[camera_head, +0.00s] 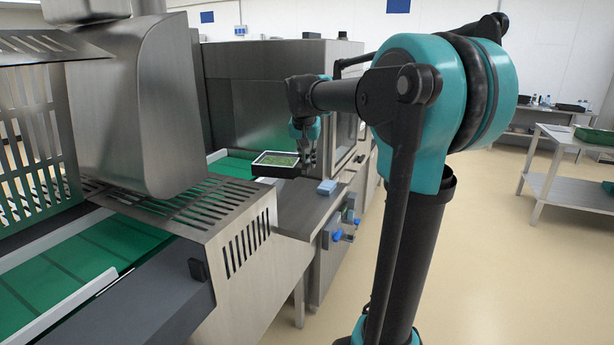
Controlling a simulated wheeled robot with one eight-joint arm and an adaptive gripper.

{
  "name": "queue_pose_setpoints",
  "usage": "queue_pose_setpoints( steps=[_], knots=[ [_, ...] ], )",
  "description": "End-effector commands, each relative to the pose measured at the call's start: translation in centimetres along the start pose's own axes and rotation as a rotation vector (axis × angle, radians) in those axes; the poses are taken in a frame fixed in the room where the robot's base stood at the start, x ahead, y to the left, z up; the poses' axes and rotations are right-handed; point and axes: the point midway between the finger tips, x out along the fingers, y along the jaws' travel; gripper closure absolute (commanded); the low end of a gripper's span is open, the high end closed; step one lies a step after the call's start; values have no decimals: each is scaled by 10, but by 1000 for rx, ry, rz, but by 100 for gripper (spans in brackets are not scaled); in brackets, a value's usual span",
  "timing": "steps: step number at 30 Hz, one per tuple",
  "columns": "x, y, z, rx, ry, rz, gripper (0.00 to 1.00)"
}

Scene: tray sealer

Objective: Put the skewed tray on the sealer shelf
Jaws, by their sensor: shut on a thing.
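The tray (268,174) is small and dark with a pale rim and green contents. It is far from the camera, near the middle of the view. My gripper (307,158) is shut on the tray's right side, with its fingers pointing down. The tray looks close to level, above or at the near end of the steel shelf (297,210) along the sealer (270,95). I cannot tell whether its underside touches the steel. Its far right corner is partly hidden by my gripper.
A green conveyor belt (85,255) with white side rails runs at the left under a slotted steel guard (243,235). A blue block (327,187) lies right of the tray. Blue-handled fittings (338,235) stick out below. Open floor lies right.

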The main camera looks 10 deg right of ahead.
Motion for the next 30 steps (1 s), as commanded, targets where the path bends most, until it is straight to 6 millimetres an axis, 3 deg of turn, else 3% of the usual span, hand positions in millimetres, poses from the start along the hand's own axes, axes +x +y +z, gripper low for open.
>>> queue_pose_setpoints(
  steps=[15,30],
  knots=[
    [51,1,22,0,0,0,100],
    [83,1,34,0,0,0,100]
  ],
)
